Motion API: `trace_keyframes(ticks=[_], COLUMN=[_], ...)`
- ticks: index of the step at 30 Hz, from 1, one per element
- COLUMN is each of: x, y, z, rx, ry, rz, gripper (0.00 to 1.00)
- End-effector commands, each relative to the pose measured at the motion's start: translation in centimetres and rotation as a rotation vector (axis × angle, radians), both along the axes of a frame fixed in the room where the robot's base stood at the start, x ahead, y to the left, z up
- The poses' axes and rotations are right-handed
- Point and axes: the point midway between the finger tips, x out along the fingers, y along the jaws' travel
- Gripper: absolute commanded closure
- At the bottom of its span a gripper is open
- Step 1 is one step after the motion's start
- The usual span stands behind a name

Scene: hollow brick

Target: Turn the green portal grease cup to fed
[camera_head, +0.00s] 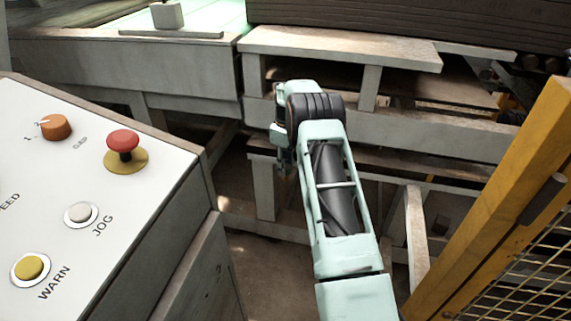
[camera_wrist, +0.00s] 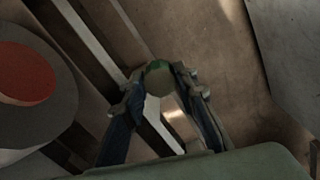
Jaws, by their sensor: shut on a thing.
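The green grease cup (camera_wrist: 158,77) shows in the wrist view as a small round thing with a green rim and a dull grey-brown face. My gripper (camera_wrist: 160,82) is shut on it, with one dark finger on each side. The cup's marks and its turn position cannot be read. In the head view my arm reaches forward to the wooden frame, and I cannot make out the cup there.
A large grey round part with a red face (camera_wrist: 27,74) is close at the left of the wrist view. In the head view, a control panel (camera_head: 130,215) with knobs and buttons stands left, and a yellow post with mesh (camera_head: 500,190) stands right. Wooden beams (camera_head: 350,130) lie ahead.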

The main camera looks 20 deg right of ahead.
Motion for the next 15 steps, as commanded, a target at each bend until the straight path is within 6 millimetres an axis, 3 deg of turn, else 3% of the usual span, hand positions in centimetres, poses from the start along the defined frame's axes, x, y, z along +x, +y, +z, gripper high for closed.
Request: trace_keyframes(ticks=[15], x=[0.01], y=[-0.04], z=[0.07], rx=[-0.002], ry=[0.000], rz=[-0.491], gripper=[0.97])
